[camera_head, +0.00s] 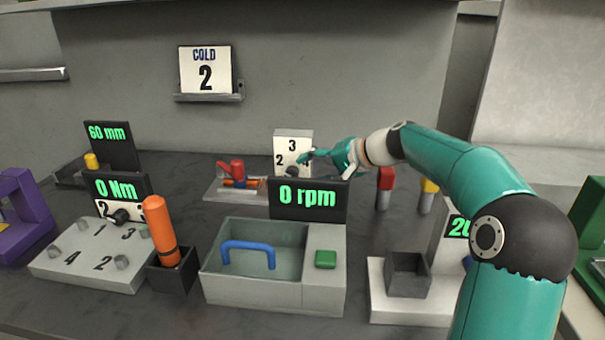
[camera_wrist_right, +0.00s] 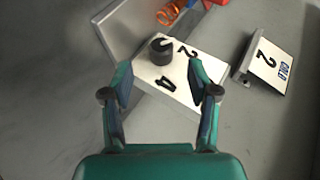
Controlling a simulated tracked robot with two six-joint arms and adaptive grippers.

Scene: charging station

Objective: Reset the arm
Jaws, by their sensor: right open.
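My right arm (camera_head: 465,170) is teal with black joints and reaches in from the right over the bench in the head view. Its gripper (camera_head: 308,155) is stretched out in front of a white dial panel (camera_head: 293,139) marked 2, 3 and 4. In the right wrist view the gripper (camera_wrist_right: 162,98) is open and empty. Its two fingers stand apart, with the black dial knob (camera_wrist_right: 162,51) beyond them. I cannot tell how far the fingers are from the panel. My left gripper is not in view.
An orange cylinder (camera_head: 160,230) stands upright in a black holder at left. A COLD 2 sign (camera_head: 205,70) is on the wall. Red and yellow-topped posts (camera_head: 386,180) stand under the arm.

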